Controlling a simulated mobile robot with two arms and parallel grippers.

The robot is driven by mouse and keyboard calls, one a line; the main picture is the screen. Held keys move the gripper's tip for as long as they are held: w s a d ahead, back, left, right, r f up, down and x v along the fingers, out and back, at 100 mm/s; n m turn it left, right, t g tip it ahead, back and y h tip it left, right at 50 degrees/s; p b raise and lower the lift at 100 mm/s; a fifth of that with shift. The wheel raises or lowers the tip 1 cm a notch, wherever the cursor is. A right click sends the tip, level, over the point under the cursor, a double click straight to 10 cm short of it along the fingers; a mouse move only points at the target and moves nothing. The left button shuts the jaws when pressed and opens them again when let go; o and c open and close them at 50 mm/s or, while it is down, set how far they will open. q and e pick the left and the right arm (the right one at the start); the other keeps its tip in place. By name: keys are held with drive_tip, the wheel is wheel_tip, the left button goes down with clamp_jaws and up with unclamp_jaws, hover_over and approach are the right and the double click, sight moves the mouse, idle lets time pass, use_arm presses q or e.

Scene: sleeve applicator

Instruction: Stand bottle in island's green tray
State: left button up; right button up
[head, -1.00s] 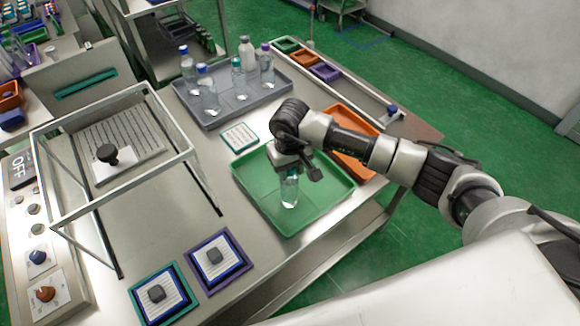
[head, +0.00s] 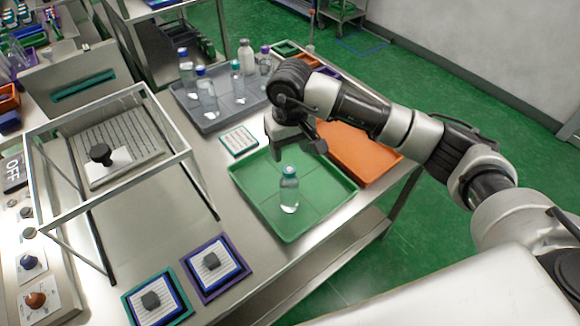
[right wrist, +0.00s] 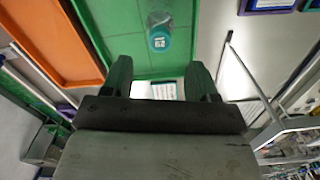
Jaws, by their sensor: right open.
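A clear bottle (head: 289,190) with a teal cap stands upright in the green tray (head: 322,209) on the steel island table. My right gripper (head: 294,150) is open and empty, above the back part of the tray and apart from the bottle. In the right wrist view the bottle (right wrist: 159,25) shows beyond the open fingers (right wrist: 160,78), with its teal cap toward the camera, over the green tray (right wrist: 112,18). My left gripper is not in view.
An orange tray (head: 358,155) adjoins the green tray on the right. A grey tray (head: 222,122) with several bottles stands behind. A small white card (head: 239,140) lies between them. A metal frame (head: 186,150) stands at left, with two small framed pads (head: 215,262) in front.

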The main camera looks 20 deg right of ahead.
drive_tip(key=shift+r+b, duration=0.4)
drive_tip(key=shift+r, duration=1.55)
